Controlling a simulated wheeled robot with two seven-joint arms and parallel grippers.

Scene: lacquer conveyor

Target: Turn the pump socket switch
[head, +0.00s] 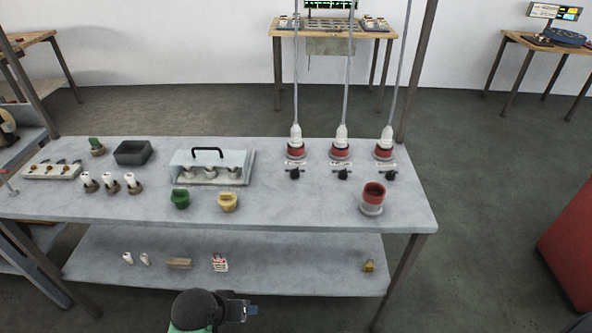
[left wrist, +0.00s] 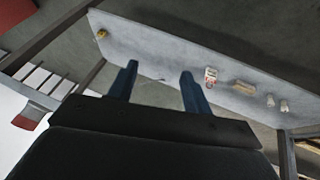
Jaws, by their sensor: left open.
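Three red-and-white sockets (head: 295,151) (head: 340,151) (head: 384,151) with grey cables rising from their plugs stand along the bench's back right. In front of each is a small label and a black rotary switch (head: 294,173) (head: 343,174) (head: 388,174). The label text is too small to read, so I cannot tell which switch is the pump's. My left gripper (head: 250,309) is low in front of the bench, well apart from the switches. In the left wrist view its two blue fingers (left wrist: 158,80) are spread and empty. My right gripper is not in view.
A loose red-and-white socket (head: 373,199) stands at the bench's (head: 290,208) front right. Green and yellow pieces (head: 180,199) (head: 228,201) and a handled cover (head: 208,160) stand left of the switches. The lower shelf (head: 310,278) holds a padlock (head: 368,266) and a red-white item (head: 220,262).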

